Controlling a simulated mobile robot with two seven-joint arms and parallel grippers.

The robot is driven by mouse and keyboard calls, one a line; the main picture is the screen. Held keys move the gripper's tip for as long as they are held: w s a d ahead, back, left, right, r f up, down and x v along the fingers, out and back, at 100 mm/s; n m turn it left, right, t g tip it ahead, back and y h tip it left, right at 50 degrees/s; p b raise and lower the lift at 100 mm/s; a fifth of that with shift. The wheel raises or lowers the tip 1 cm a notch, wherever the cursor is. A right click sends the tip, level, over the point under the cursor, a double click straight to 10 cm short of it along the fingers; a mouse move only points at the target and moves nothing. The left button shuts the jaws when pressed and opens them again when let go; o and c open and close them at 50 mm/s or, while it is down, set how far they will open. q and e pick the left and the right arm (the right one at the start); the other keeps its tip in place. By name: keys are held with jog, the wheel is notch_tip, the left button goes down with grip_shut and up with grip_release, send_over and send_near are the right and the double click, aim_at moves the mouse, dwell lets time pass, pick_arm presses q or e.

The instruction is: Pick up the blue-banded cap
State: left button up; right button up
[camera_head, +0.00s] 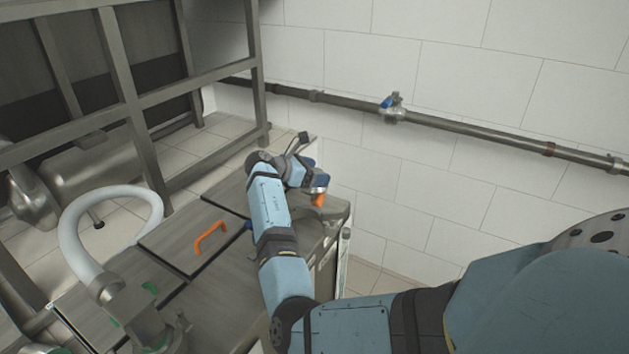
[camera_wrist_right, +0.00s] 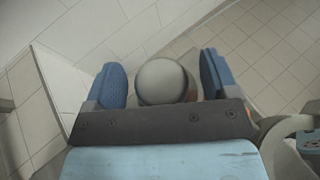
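A round grey, dome-topped thing (camera_wrist_right: 162,82), which I take to be the cap, sits between the two blue fingers of my right gripper (camera_wrist_right: 163,80) in the right wrist view. A gap shows on each side of it, so the gripper is open around or just above it; I cannot tell which. No blue band can be made out there. In the head view my right gripper (camera_head: 314,180) is small and far off, over the far right end of the metal machine, and mostly hides the cap. My left gripper is not in view.
The metal machine (camera_head: 222,285) carries an orange handle (camera_head: 210,237) on its lid. A white hose (camera_head: 75,235) curves at the left, below a metal frame (camera_head: 150,165). A tiled wall (camera_head: 420,180) with a pipe and a blue-handled valve (camera_head: 391,101) stands behind the gripper.

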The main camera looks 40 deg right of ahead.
jog(key=c, duration=1.1)
jog(key=shift+o, duration=0.2)
jog(key=shift+r, duration=0.1)
